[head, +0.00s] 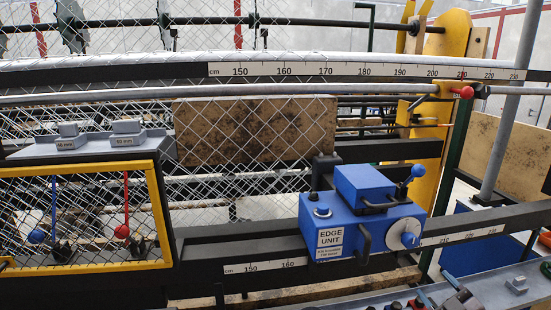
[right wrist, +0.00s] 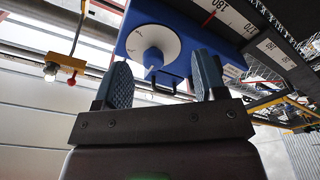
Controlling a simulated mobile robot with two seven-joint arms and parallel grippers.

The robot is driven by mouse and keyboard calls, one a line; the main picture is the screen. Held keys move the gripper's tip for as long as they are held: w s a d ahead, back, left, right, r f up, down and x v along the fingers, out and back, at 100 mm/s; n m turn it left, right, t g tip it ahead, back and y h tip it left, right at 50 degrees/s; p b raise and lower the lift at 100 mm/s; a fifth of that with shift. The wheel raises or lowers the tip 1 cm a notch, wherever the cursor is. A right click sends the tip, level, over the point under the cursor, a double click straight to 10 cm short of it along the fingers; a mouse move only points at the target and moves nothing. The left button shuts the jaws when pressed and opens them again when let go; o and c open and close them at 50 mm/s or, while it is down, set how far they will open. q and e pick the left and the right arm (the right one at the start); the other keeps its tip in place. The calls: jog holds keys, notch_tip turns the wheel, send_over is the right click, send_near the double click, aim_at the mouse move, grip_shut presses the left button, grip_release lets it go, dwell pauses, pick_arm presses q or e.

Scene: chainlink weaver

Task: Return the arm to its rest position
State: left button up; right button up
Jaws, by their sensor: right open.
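The arm that shows is my right one. In the right wrist view its gripper (right wrist: 163,82) has two blue ridged fingers standing well apart, with nothing held between them. Beyond the fingertips is the blue edge unit (right wrist: 180,22) with its white dial (right wrist: 153,48); a gap seems to lie between, but its size is hard to judge. In the head view the edge unit (head: 345,225) sits upright on the lower scale rail, its dial (head: 404,234) facing right. My left gripper is not in view.
Wire mesh hangs behind the unit, with a long upper scale rail (head: 340,70) across. A yellow-framed window (head: 80,168) stands at left under two grey blocks. A yellow upright (head: 440,110) and a sloping grey post (head: 512,110) stand at right. A cluttered grey shelf (head: 485,285) lies lower right.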

jog(key=s+a+f+m+g+h, duration=0.1)
jog(key=s+a+f+m+g, duration=0.2)
jog(key=s+a+f, duration=0.4)
jog(key=s+a+f+m+g+h, duration=0.1)
jog(key=s+a+f+m+g, duration=0.3)
jog(key=s+a+f, duration=0.3)
jog(key=s+f+m, duration=0.1)
jog(key=s+f, duration=0.3)
jog(key=s, duration=0.2)
jog(key=shift+s+f+h, duration=0.15)
jog(key=shift+f+h, duration=0.15)
jog(key=shift+h, duration=0.1)
